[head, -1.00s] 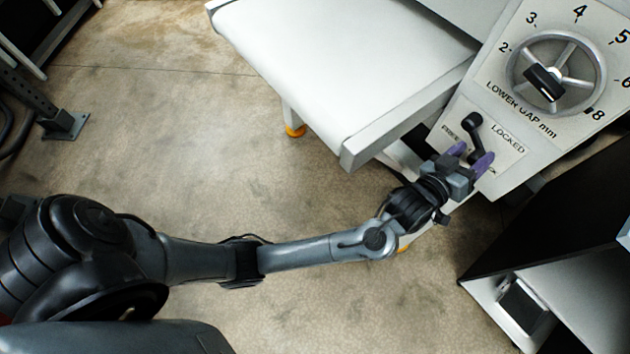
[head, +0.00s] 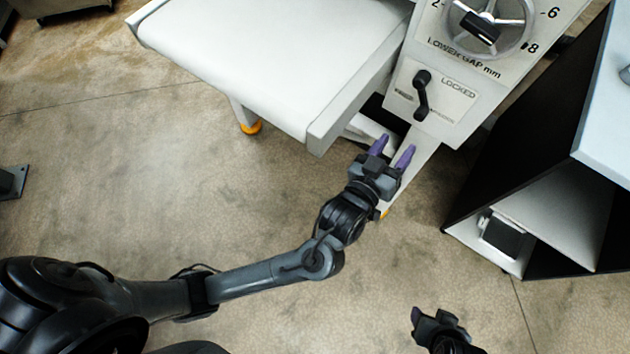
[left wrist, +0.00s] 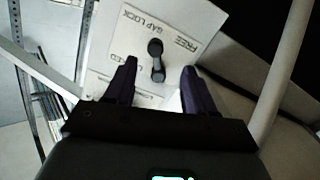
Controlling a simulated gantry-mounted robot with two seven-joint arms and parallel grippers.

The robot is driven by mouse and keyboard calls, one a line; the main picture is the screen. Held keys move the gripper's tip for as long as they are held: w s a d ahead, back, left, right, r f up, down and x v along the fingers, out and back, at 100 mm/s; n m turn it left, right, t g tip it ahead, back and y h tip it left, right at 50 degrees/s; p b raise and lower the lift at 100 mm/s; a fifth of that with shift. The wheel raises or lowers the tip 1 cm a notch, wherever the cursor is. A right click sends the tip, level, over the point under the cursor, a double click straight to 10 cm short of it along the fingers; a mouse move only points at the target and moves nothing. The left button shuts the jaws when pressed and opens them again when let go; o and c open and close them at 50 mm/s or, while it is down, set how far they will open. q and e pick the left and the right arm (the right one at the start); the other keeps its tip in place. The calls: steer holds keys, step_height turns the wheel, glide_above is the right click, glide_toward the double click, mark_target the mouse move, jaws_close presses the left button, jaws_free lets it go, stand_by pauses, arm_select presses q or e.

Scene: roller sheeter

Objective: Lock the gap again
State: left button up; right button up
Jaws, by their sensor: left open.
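The black gap lock lever (head: 422,95) is on a white plate on the machine's side panel. Its upper end points up in the head view, between the FREE label at left and the LOCKED label (head: 458,89) at right. My left gripper (head: 391,150), with purple fingers, is open and empty, below and left of the lever, apart from it. In the left wrist view the lever (left wrist: 156,61) shows beyond and between the open fingertips (left wrist: 158,75). My right gripper (head: 438,322) shows dark at the bottom edge; its jaws are unclear.
The lower gap handwheel (head: 487,27) is above the lever. A white conveyor table (head: 270,60) stands at left, its corner near my left gripper. A dark cabinet (head: 540,150) with a white top stands at right. Bare floor lies below.

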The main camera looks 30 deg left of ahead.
arm_select(q)
steer(key=s+a+f+m+g+p, duration=0.1)
steer(key=s+a+f+m+g, duration=0.1)
steer(key=s+a+f+g, duration=0.7)
steer(key=shift+s+a+f+m+p, duration=0.3)
steer(key=shift+s+a+f, duration=0.95)
steer(key=shift+s, duration=0.7)
steer(key=shift+d+f, duration=0.15)
steer(key=shift+d, duration=0.05)
